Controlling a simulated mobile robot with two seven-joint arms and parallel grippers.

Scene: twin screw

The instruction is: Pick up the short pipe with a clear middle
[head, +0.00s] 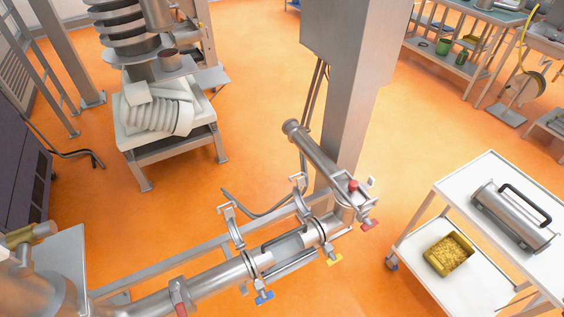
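A short pipe section with a pale, see-through-looking middle (287,244) sits in line in the metal pipe run at the lower centre. Neither of my grippers shows in the head view.
A white cart (425,222) at right holds a metal cylinder with a black handle (513,216) on top and a yellow bin (448,254) below. A thick grey column (348,120) stands behind the pipe run. Orange floor (240,90) is open behind.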

